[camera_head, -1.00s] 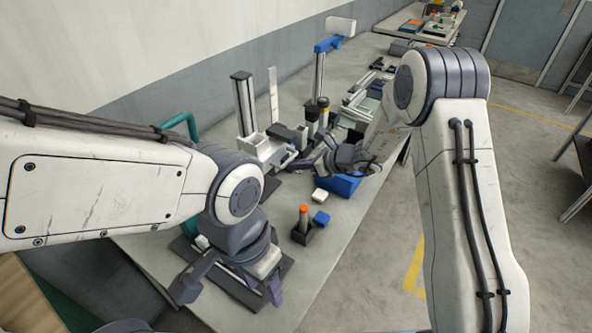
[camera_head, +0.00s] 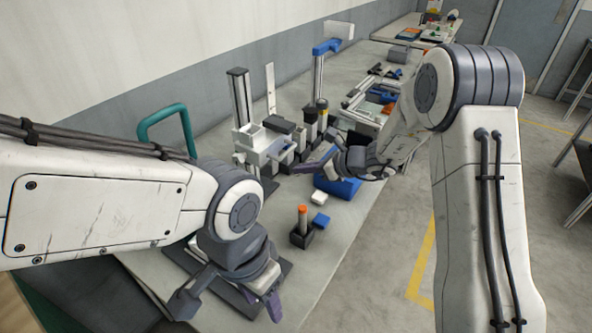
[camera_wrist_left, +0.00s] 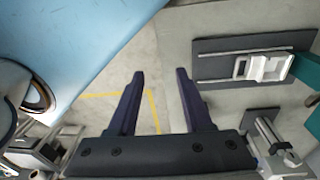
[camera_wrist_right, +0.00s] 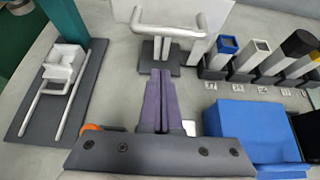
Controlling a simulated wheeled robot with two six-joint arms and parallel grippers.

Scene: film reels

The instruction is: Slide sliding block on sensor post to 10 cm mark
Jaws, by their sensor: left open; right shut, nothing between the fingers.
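The sensor post (camera_head: 238,95) is a tall dark and silver column on the bench, left of centre in the head view, with a pale upright scale (camera_head: 270,88) beside it. The white sliding block (camera_head: 250,138) sits around its lower part; I cannot read the mark. In the right wrist view, a pale bar handle (camera_wrist_right: 168,28) shows ahead of the fingers. My right gripper (camera_head: 303,168) is shut and empty, low and just right of the block; its purple fingers (camera_wrist_right: 155,75) show no clear contact. My left gripper (camera_head: 230,303) is open and empty over the near bench end, far from the post.
A blue box (camera_head: 338,187), a small white block (camera_head: 318,198) and an orange-topped piece in a dark holder (camera_head: 302,222) lie near my right gripper. Numbered holders (camera_wrist_right: 240,72) stand in a row beside the post. A teal handle (camera_head: 167,118) rises at left.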

